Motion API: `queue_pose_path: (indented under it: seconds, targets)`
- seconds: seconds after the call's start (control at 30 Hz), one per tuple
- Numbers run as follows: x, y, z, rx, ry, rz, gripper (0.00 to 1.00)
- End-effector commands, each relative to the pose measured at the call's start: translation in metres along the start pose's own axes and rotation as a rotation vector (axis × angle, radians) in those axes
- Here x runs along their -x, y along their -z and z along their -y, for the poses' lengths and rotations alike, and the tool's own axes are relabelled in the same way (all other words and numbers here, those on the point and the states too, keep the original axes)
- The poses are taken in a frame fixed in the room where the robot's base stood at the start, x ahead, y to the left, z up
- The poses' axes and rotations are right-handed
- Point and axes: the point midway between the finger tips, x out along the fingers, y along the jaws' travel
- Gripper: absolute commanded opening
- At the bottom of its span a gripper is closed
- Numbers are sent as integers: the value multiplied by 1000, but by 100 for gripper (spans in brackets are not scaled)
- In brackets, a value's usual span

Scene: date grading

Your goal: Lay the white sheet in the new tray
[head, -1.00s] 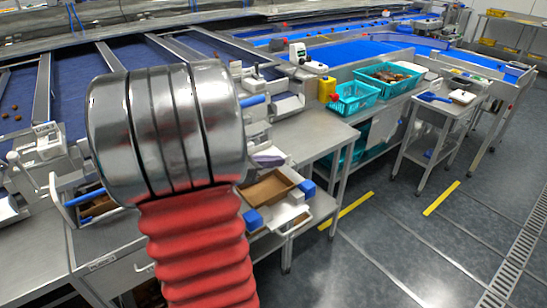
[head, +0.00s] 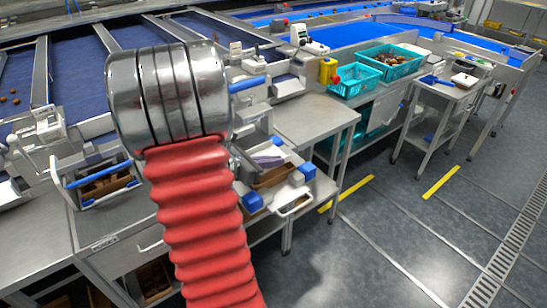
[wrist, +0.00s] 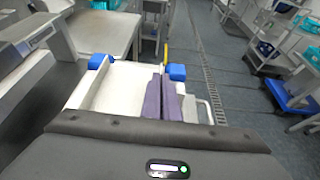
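My gripper (wrist: 163,97) shows in the wrist view as two purple finger pads close together. A flat white sheet (wrist: 120,88) spreads to their left, and the fingers appear shut on its edge. In the head view a purple finger (head: 268,161) shows just right of my large metal wrist joint, over the new tray. The new tray (head: 275,176) is brown and partly hidden by my gripper. It sits on a small stand between blue corner blocks (head: 253,203). In the wrist view the sheet hides the tray's floor. I cannot tell whether sheet and tray touch.
A steel table (head: 310,118) stands behind the tray stand. A white trolley (head: 450,90) is at the right. The grey floor (head: 400,215) in front is open.

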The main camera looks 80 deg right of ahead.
Motion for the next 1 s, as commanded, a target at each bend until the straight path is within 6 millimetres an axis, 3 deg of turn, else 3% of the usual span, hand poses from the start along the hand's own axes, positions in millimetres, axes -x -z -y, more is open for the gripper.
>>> queue_pose_path:
  seconds: [0.5,1.0]
  targets:
    - [-14,32,0,2,1,0,0]
    - [-16,37,1,0,2,0,0]
